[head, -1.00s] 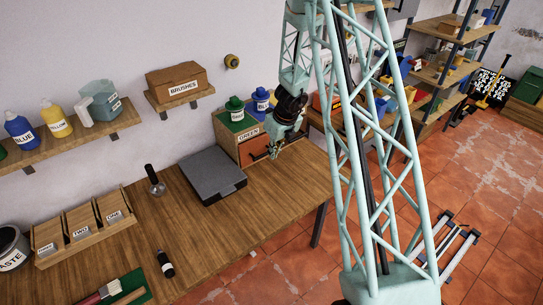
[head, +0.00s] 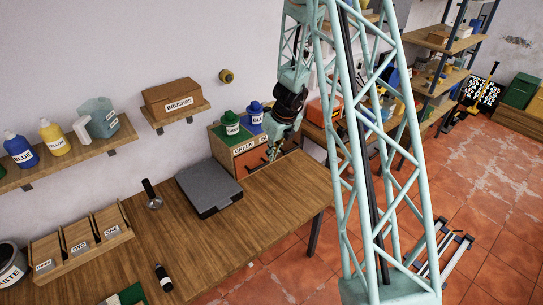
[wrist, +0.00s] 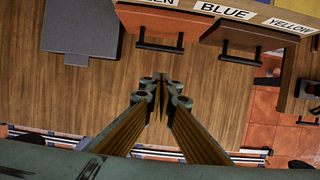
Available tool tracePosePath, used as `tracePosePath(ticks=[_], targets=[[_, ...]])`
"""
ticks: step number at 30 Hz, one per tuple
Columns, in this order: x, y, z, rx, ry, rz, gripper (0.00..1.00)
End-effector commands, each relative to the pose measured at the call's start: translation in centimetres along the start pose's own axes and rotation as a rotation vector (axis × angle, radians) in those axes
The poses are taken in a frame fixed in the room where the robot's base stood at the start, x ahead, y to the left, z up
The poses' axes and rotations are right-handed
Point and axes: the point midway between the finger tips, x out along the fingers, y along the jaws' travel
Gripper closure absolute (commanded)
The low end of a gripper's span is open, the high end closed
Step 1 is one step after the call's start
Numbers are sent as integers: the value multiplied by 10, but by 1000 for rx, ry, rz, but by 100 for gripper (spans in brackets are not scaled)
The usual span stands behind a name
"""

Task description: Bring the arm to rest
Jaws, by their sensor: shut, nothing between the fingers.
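My gripper (head: 273,152) hangs from my pale green lattice arm, in front of the small drawer cabinet at the back of the workbench. In the wrist view its fingers (wrist: 161,92) point at the bench top and are shut, with nothing between them. The fingertips are apart from the drawer handles. The workbench (head: 225,235) has clear wood below the gripper. The drawer cabinet (head: 218,146) carries labels; GREEN, BLUE and YELLOW show in the wrist view. My arm hides its right side in the head view.
A grey flat case (head: 210,187) lies left of the gripper. Green (head: 231,124) and blue (head: 255,113) tins stand on the cabinet. Shelves hold bottles and a brushes box (head: 174,98).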

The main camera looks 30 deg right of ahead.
Motion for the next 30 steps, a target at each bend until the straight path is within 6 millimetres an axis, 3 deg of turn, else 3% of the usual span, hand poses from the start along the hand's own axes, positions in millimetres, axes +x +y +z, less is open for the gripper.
tracePosePath(ticks=[17, 30], targets=[[-6, 5, 3, -28, -5, 3, 100], [-62, 49, 19, -315, -47, 28, 100]])
